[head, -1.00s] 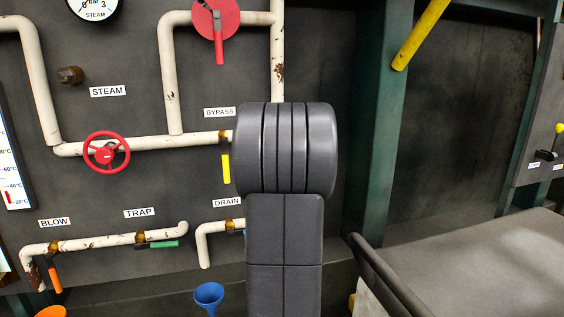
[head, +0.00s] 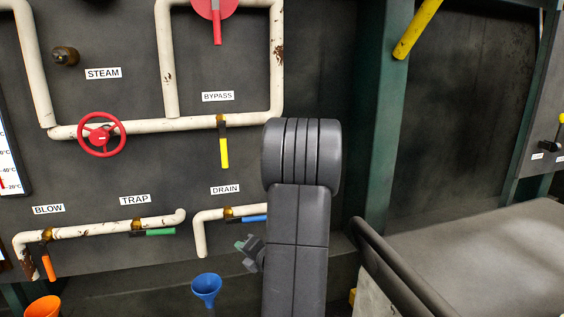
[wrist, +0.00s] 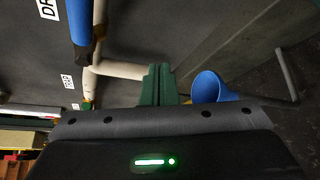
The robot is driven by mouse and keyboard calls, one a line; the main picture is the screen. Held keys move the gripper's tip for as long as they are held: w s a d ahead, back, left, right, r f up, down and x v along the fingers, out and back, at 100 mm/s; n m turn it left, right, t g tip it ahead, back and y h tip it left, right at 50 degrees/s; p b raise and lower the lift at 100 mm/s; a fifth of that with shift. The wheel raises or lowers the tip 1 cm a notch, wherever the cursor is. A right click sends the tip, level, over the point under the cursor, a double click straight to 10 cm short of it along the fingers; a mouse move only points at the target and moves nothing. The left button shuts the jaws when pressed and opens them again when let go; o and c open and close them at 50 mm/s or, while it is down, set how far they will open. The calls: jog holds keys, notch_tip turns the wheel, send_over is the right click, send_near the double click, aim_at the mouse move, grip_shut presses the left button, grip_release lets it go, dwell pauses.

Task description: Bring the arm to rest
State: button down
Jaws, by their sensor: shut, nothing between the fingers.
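My arm (head: 300,160) stands upright in the middle of the head view, in front of the pipe panel. My gripper (head: 240,245) shows only in part to the left of the arm, below the drain valve. In the wrist view my gripper (wrist: 159,72) shows its two green fingers together, shut and empty. The blue funnel (wrist: 210,88) is just right of the fingers in that view, apart from them in the picture. The funnel is also in the head view (head: 207,287), left of my arm.
The blue drain handle (head: 254,218) lies level just above my gripper. The yellow bypass handle (head: 224,153) hangs down. A red handwheel (head: 101,135), green trap handle (head: 160,232) and orange blow handle (head: 48,265) are further left. A grey-topped table (head: 480,250) stands at right.

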jog(key=shift+s+a+f+m+y+b, duration=0.2)
jog(key=shift+a+m+y+b, duration=0.2)
jog(key=shift+a+m+b, duration=0.35)
jog(key=shift+s+a+f+m+y+b, duration=0.15)
jog(key=shift+a+m+y+b, duration=0.35)
jog(key=shift+b, duration=0.35)
jog(key=shift+d+t, duration=0.1)
jog(key=shift+t, duration=0.2)
jog(key=shift+s+r, duration=0.1)
